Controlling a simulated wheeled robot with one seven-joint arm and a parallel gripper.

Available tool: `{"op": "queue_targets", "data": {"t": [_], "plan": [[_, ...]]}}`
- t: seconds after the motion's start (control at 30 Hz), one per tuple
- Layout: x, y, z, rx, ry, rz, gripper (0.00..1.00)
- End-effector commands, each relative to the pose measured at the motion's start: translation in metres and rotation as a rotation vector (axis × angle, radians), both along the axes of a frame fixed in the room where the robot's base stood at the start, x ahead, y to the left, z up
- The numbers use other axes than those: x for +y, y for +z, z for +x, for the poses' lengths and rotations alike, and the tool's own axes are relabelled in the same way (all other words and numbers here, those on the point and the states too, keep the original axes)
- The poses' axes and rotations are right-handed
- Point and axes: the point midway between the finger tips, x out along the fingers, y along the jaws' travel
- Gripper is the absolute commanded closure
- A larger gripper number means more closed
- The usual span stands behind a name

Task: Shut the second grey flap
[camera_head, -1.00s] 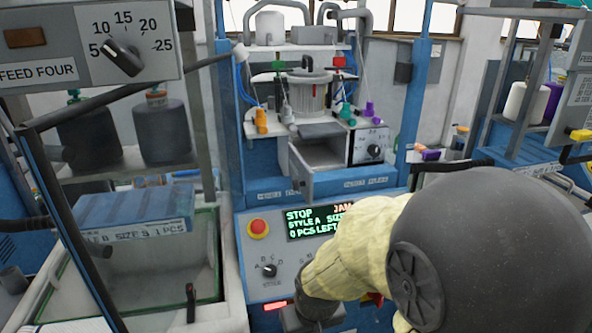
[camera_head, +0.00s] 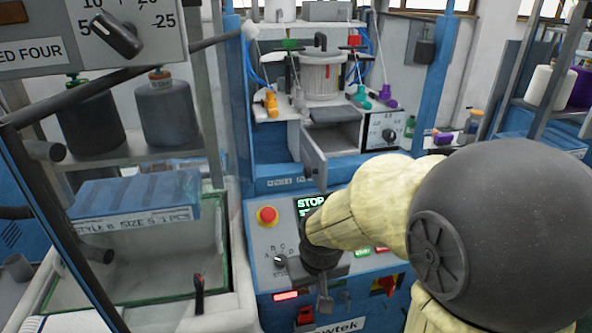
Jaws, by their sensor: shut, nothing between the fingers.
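A grey flap (camera_head: 314,158) stands open at the left side of a grey box-like compartment (camera_head: 338,136) on the middle blue machine. It juts forward, with a small dark knob near its lower edge. The compartment's pale inside shows to its right. My gripper (camera_head: 325,302) points down in front of the machine's lower control panel, below and apart from the flap. It is shut and empty. My arm in its cream sleeve hides part of the panel and screen. I cannot tell which flap counts as the second.
A red stop button (camera_head: 267,216) and a dark rotary knob (camera_head: 280,260) sit on the panel left of my gripper. A glass-fronted bin (camera_head: 140,265) stands at the left. Coloured yarn guides and a grey canister (camera_head: 321,75) stand above the compartment.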

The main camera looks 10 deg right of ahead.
Motion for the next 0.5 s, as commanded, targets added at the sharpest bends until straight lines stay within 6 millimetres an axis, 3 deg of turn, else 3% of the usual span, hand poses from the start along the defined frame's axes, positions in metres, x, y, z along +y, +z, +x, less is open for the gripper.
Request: {"op": "queue_targets", "data": {"t": [0.2, 0.4, 0.5], "plan": [[0.02, 0.078, 0.067, -0.042, 0.053, -0.139, 1.0], [0.035, 0.167, 0.113, -0.134, 0.005, -0.291, 1.0], [0.04, 0.209, 0.126, -0.189, -0.044, -0.351, 1.0]]}}
